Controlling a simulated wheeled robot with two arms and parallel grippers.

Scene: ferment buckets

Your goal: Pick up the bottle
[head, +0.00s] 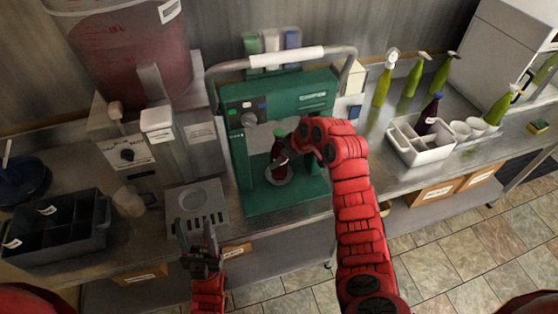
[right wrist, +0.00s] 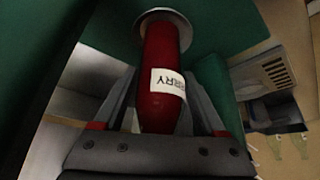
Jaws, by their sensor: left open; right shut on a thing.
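A dark red bottle (head: 278,171) with a green cap stands in the bay of a green machine (head: 286,203), over a round metal seat. My right gripper (head: 291,149) reaches into the bay and is shut on this bottle. In the right wrist view, the red bottle (right wrist: 161,60) with a white label ending in "RRY" lies between the gripper's two fingers (right wrist: 166,85), its far end at the round metal seat. My left gripper (head: 195,232) is open and empty, low over the counter's front edge, left of the machine.
A dispenser with a big red container (head: 128,55) stands left of the machine; a dark divided crate (head: 58,232) is at far left. A handle bar arches above the machine.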

